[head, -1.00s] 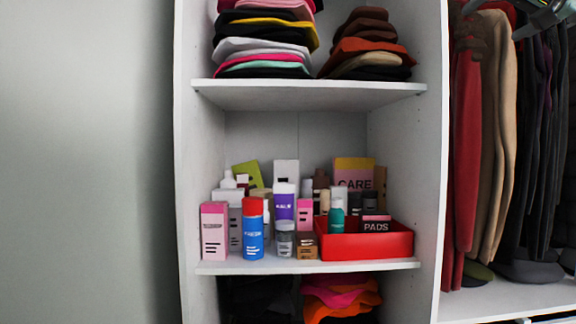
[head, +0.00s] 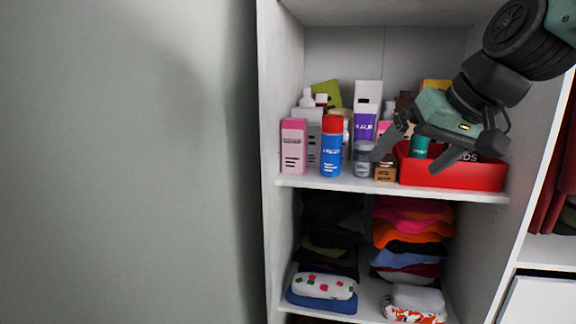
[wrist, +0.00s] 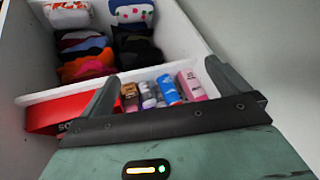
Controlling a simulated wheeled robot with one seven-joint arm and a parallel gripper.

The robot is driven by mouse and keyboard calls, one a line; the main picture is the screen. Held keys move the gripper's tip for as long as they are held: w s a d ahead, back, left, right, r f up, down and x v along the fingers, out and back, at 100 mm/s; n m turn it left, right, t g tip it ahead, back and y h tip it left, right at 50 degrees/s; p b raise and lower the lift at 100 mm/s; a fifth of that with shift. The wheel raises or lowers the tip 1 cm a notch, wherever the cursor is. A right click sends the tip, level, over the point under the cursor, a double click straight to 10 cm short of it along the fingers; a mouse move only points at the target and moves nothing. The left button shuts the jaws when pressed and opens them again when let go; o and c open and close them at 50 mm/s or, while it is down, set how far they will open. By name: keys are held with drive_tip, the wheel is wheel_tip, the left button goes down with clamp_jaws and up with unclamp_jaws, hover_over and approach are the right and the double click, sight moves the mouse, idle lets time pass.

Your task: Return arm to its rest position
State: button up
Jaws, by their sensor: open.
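My gripper (head: 407,155) is in the head view at the right, in front of the middle shelf, pointing down and left. Its two fingers are spread apart with nothing between them. It partly hides the red box (head: 452,179) and some bottles. In the wrist view my gripper (wrist: 163,88) also shows open fingers, with the shelf's toiletries beyond them. My arm comes in from the upper right of the head view.
The wardrobe shelf (head: 350,184) holds a pink box (head: 293,146), a blue bottle with a red cap (head: 331,150) and several other toiletries. Folded clothes (head: 324,287) lie below. A bare wall (head: 130,160) is at the left.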

drive_tip(key=s+a+f+n+g+h, duration=0.1)
drive_tip(key=s+a+f+n+g, duration=0.2)
drive_tip(key=s+f, duration=0.7)
drive_tip(key=s+a+f+n+g+h, duration=0.2)
drive_tip(key=s+a+f+n+g, duration=0.1)
drive_tip(key=s+f, duration=0.8)
drive_tip(key=shift+s+a+f+n+b, duration=0.15)
drive_tip(key=shift+s+a+n+b, duration=0.2)
drive_tip(key=shift+s, duration=0.7)
